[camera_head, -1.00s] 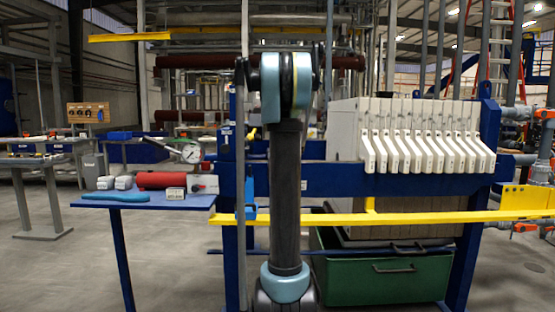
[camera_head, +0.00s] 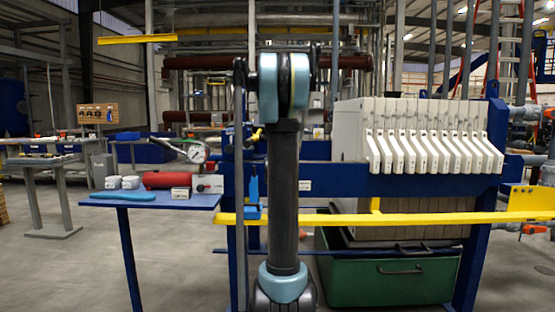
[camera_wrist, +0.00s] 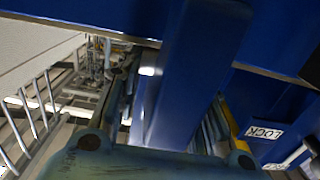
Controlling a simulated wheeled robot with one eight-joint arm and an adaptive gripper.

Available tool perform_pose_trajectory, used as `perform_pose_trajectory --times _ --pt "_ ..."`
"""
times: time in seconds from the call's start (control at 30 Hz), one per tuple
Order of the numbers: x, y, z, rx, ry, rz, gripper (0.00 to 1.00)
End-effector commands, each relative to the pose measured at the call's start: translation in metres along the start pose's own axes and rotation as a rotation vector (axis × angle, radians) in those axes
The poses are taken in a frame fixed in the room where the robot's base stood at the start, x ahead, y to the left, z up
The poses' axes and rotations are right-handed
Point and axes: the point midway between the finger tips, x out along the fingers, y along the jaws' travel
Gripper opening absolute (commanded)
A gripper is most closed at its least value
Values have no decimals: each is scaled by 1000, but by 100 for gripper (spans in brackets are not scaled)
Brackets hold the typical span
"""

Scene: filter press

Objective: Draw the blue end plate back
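In the head view, a narrow blue upright (camera_head: 228,160) stands at the left end of the press, partly behind my arm. I cannot tell whether it is the blue end plate's edge. The white plate pack (camera_head: 435,135) stands to the right, on the frame. In the wrist view, a large blue bar or plate edge (camera_wrist: 205,65) runs close ahead, between my gripper's (camera_wrist: 165,110) spread fingers. A gap shows beside the left finger; contact at the right finger is unclear. A white LOCK label (camera_wrist: 265,132) is to the right. My arm hides the gripper in the head view.
A yellow rail (camera_head: 400,218) crosses the press front, above a green bin (camera_head: 400,278). Open floor lies left of the table.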

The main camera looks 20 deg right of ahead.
Motion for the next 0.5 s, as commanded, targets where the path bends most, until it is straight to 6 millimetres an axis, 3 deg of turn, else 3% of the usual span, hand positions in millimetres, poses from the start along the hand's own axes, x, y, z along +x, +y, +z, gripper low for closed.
perform_pose_trajectory --times 0.33,0.5 --pt "0 3 0 0 0 5 33" --pt "-10 3 0 0 0 5 33"
